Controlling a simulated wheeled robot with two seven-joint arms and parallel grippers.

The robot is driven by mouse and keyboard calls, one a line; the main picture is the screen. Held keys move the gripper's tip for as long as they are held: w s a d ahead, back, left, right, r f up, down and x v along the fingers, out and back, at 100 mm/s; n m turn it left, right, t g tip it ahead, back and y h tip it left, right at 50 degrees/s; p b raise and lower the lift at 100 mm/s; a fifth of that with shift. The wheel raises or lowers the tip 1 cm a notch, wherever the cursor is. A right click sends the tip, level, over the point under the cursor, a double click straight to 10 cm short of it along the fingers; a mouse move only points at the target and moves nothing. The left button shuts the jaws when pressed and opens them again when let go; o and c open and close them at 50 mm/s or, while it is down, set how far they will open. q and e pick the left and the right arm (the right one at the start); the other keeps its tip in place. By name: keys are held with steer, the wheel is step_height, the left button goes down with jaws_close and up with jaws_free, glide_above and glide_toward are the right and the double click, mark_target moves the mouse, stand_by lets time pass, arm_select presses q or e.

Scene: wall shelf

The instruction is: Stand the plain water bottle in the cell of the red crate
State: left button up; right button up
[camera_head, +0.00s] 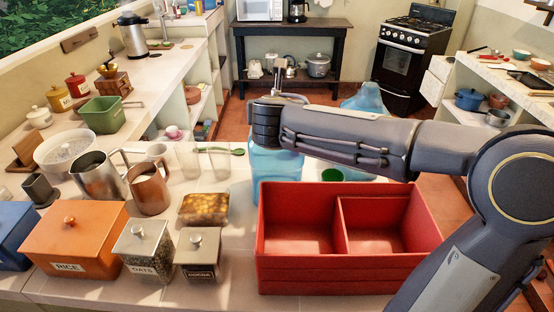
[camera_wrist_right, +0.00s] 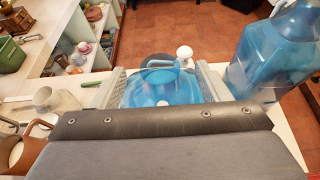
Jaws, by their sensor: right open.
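The red crate (camera_head: 350,275) stands on the counter at the front right, with two cells, both empty. A blue translucent water bottle (camera_head: 275,178) stands behind its left end, partly covered by my right arm. In the right wrist view, my right gripper (camera_wrist_right: 160,70) is open, with one finger on either side of a blue bottle (camera_wrist_right: 150,92); contact cannot be told. A white knob shows beside that bottle. A second blue bottle (camera_head: 367,98) is behind my arm, and shows at the right of the wrist view (camera_wrist_right: 278,52). My left gripper is not in view.
Glasses (camera_head: 188,162) stand farther back.

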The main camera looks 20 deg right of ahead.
steer(key=x, duration=0.2)
steer(key=shift+w+d+f, duration=0.15)
steer(key=shift+w, duration=0.05)
steer(key=c, duration=1.5)
